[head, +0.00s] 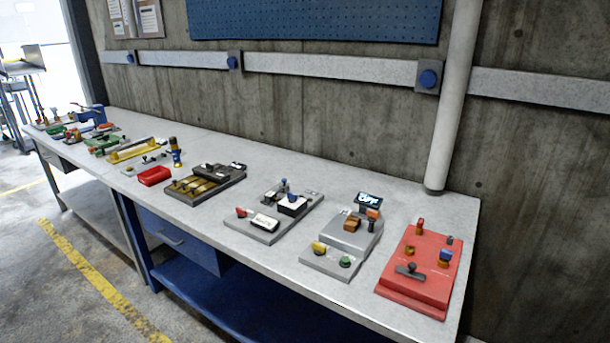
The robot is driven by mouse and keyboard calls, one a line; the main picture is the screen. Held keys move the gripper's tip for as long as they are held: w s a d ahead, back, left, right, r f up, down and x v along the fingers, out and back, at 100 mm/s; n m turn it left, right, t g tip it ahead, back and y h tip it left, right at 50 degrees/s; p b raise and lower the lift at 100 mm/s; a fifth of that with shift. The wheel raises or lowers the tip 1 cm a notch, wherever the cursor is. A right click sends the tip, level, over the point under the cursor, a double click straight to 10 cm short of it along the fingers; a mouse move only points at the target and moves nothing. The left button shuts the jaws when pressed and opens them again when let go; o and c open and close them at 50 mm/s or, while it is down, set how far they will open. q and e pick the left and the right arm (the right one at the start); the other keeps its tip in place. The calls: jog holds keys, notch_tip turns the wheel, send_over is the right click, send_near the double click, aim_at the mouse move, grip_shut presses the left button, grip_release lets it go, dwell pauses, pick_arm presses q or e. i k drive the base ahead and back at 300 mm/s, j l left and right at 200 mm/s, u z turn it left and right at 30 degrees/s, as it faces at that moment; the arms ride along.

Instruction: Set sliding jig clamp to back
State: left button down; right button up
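The sliding jig clamp cannot be picked out with certainty, as no label is readable. One candidate is a dark fixture (205,183) with brass-coloured parts and a black bar along its back, on the middle of the bench. Another is a grey plate (270,218) to its right, bearing a white block, a red knob and small dark and blue parts. The clamp's position is too small to tell. Neither of my grippers is in view.
The long bench (395,312) runs along a concrete wall. It also holds a grey unit (345,236) with a display reading "OFF", a red panel (422,268), a red tray (154,176) and a yellow fixture (133,150). A pipe (452,100) stands behind the bench.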

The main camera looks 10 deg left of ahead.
aim_at(285, 188)
jog(key=i+j+z, duration=0.25)
jog(key=i+j, duration=0.15)
jog(key=j, duration=0.3)
jog(key=i+j+z, duration=0.15)
jog(key=j, duration=0.2)
jog(key=i+j+z, duration=0.15)
jog(key=i+j, duration=0.1)
jog(key=j, duration=0.1)
